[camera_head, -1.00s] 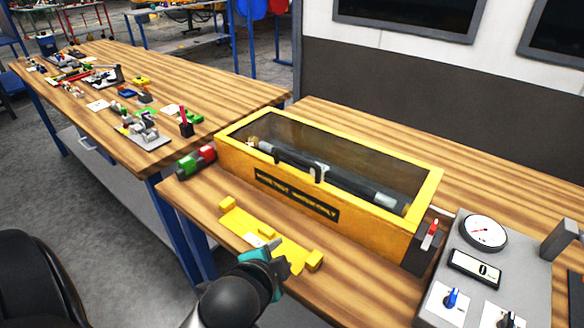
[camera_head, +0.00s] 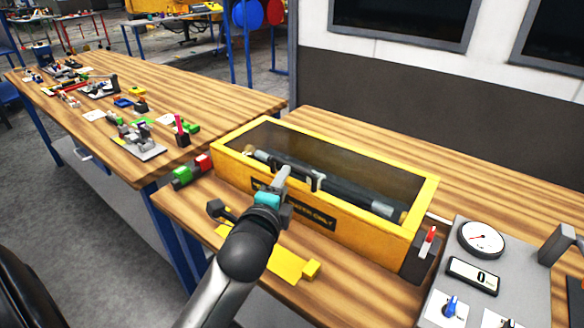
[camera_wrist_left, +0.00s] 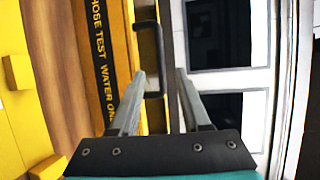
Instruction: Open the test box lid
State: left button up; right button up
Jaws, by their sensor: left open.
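The yellow test box (camera_head: 340,238) stands on the wooden bench with its dark see-through lid (camera_head: 350,165) closed. A hose assembly shows through the lid. A black handle (camera_head: 318,182) sits at the lid's front edge, partly behind my left gripper (camera_head: 283,174). My left gripper is open and empty, just in front of the handle. My right gripper is not in view.
A yellow cradle (camera_head: 285,264) lies in front of the box, partly under my left arm. Red and green fittings (camera_head: 190,172) sit at the box's left end. A gauge panel (camera_head: 450,290) stands at right. Another bench (camera_head: 200,95) with small parts is at left.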

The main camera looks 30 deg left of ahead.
aim_at(292, 165)
pick_arm(q)
jog(key=b+x, duration=0.1)
jog(key=x, duration=0.7)
jog(key=shift+w+f, duration=0.1)
jog(key=shift+w, duration=0.1)
jog(key=shift+c, duration=0.4)
grip_shut()
dwell(0.8)
